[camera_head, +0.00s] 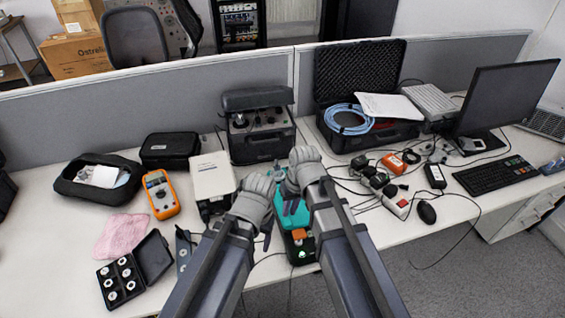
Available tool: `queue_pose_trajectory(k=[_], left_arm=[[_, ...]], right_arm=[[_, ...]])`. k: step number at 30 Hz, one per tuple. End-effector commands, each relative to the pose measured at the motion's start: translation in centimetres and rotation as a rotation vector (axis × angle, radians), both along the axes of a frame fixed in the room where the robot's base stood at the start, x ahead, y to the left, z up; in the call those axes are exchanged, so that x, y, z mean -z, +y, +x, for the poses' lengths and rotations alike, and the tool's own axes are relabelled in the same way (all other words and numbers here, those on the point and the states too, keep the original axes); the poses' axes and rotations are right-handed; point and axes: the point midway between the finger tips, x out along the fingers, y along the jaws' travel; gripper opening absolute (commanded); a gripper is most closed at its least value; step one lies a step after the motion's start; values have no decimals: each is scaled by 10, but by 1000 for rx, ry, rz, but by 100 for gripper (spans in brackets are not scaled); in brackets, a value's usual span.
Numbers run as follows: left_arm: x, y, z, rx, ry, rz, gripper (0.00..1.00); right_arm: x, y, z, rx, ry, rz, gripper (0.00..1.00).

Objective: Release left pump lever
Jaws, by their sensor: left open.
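A teal and black device (291,222), which appears to be the pump, stands at the front edge of the table, with an orange part near its front. My arms cover both of its sides. My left gripper (259,188) is open, at the device's upper left. My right gripper (303,160) is just above and to the right of it, over the device's far end; its fingers look curled, but I cannot tell if it is open or shut. The left lever cannot be made out clearly; small dark purple parts show between the two grippers.
A white box (212,176) and an orange multimeter (160,194) lie to the left. A black case-like instrument (258,140) stands behind my grippers. Cables and small boxes, including a red and white one (397,203), crowd the right.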

Motion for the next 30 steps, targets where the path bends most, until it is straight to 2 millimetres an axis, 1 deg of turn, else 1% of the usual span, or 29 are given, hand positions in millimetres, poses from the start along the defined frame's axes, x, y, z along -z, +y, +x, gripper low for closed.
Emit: queue_pose_trajectory(k=[1, 2, 3, 4, 6, 9, 12, 15, 17, 26, 30], left_arm=[[5, 0, 0, 0, 0, 0, 62], [6, 0, 0, 0, 0, 0, 62], [8, 0, 0, 0, 0, 0, 62], [9, 0, 0, 0, 0, 0, 62], [11, 0, 0, 0, 0, 0, 62], [13, 0, 0, 0, 0, 0, 62], [14, 0, 0, 0, 0, 0, 62], [14, 0, 0, 0, 0, 0, 62], [14, 0, 0, 0, 0, 0, 62], [15, 0, 0, 0, 0, 0, 62], [18, 0, 0, 0, 0, 0, 62]], right_arm=[[2, -1, 49, 23, -30, 66, 10], [1, -1, 69, 31, -51, 107, 6], [-1, -4, 95, 45, -80, 158, 2], [-3, -7, 113, 56, -102, 194, 0], [-9, -15, 151, 80, -152, 266, 0], [-17, -28, 192, 111, -212, 341, 0], [-23, -38, 216, 133, -254, 388, 0], [-27, -44, 228, 142, -275, 410, 0], [-28, -45, 230, 144, -281, 415, 0], [-28, -45, 229, 144, -280, 416, 0], [-24, -43, 230, 144, -281, 415, 0]])
